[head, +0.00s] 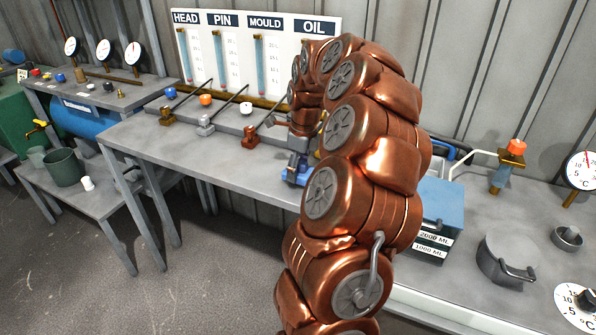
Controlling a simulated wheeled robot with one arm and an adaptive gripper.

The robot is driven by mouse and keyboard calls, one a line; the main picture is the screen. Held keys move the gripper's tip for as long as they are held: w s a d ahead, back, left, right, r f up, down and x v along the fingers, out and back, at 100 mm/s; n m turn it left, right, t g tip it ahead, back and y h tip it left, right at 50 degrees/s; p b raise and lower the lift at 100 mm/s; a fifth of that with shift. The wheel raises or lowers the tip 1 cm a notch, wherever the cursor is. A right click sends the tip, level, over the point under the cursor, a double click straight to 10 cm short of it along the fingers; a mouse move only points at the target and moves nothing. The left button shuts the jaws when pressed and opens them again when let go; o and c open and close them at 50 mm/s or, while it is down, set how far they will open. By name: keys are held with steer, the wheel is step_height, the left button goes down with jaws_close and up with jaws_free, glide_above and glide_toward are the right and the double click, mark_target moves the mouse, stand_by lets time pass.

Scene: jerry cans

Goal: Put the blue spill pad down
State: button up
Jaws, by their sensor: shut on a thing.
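My gripper (299,162) points down over the grey bench, at the left of my copper arm, which partly hides it. A small blue piece, which looks like the blue spill pad (293,178), shows at the fingertips, and my gripper is shut on it. Its lower edge is close to the bench top; I cannot tell whether it touches. The right side of the pad is hidden behind my arm.
The grey bench (150,140) has free room left of my gripper. Valves with blue, orange and white knobs (205,99) stand along its back, under a gauge board (258,50). A blue box (441,203) and a grey lidded pot (508,258) stand at right.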

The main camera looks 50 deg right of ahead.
steer(key=shift+f, duration=0.85)
steer(key=shift+f+b, duration=0.15)
steer(key=shift+b, duration=0.3)
steer(key=o, duration=1.3)
steer(key=shift+p, duration=0.75)
